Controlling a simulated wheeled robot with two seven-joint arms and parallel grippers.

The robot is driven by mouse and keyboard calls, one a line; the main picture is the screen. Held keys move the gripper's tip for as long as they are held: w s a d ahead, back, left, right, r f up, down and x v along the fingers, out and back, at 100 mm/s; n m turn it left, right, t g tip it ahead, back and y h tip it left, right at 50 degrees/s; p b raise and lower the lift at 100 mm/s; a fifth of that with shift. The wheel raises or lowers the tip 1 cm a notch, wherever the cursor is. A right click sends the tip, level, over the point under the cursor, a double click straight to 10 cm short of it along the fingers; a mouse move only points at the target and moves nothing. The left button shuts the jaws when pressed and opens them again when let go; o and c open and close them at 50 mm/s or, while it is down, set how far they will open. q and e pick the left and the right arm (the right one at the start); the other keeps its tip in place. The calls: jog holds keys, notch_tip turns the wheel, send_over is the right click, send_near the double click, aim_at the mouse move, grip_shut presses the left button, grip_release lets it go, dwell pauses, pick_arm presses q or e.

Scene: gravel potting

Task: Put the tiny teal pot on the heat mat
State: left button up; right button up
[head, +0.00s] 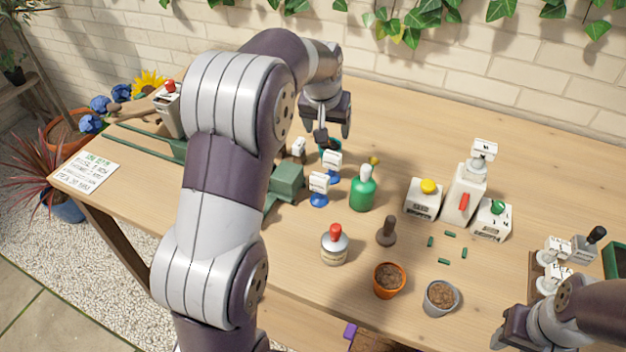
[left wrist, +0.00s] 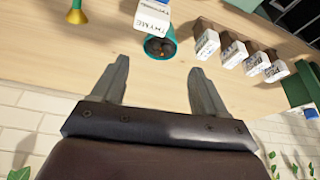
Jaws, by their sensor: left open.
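The tiny teal pot (left wrist: 171,33) lies close beyond my left fingertips in the left wrist view, with dark contents in its mouth. In the head view only a bit of the teal pot (head: 331,145) shows beneath my left gripper (head: 325,137). The left gripper (left wrist: 160,75) is open and empty, its fingers apart just short of the pot. No heat mat is clearly visible in the head view; a dark flat panel (left wrist: 298,14) at the wrist view's upper right may be it. My right gripper (head: 513,328) is at the lower right; its fingers are unclear.
White labelled tags on blue bases (head: 319,188) stand close to the teal pot, one marked THYME (left wrist: 151,18). A green bottle (head: 362,190) stands right of them. Several labelled blocks (left wrist: 232,52) form a row in the wrist view. Terracotta (head: 389,292) and grey (head: 455,309) pots are near the front edge.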

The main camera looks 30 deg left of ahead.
aim_at(329, 145)
pick_arm(q)
jog(key=x, duration=1.2)
jog(key=shift+w+a+f+b, duration=0.15)
jog(key=shift+w+f+b, duration=0.05)
jog(key=shift+w+b, duration=0.15)
jog(key=shift+s+r, duration=0.1)
jog(key=shift+s, duration=0.05)
jog(key=shift+c, duration=1.3)
jog(key=c, duration=0.6)
jog(key=shift+c, duration=0.2)
jog(key=shift+r, duration=0.15)
